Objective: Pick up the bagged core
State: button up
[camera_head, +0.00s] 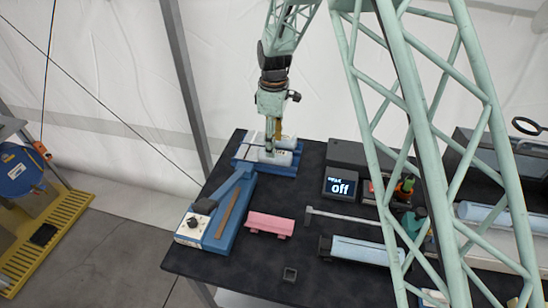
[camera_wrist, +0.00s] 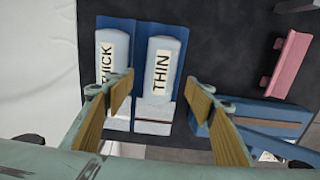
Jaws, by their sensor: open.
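My gripper (camera_head: 270,151) is open over the blue tray (camera_head: 240,153) at the back left of the dark table. In the wrist view its tan fingers (camera_wrist: 165,100) are spread to either side of a pale roll labelled THIN (camera_wrist: 161,75), with nothing held. A second pale roll labelled THICK (camera_wrist: 112,55) lies beside it in the tray. A light-blue cylinder (camera_head: 362,252) lies in a dark holder at the front right. Another light-blue cylinder (camera_head: 484,214) lies at the far right, partly behind my arm. I cannot tell which of these is the bagged core.
A blue sealer with a dial (camera_head: 192,224) stands left of a pink block (camera_head: 270,224).

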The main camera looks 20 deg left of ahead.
jog(key=shift+f, duration=2.6)
jog(key=shift+c, duration=0.5)
jog(key=c, duration=1)
jog(key=shift+r, duration=0.15)
jog(key=shift+r, duration=4.9)
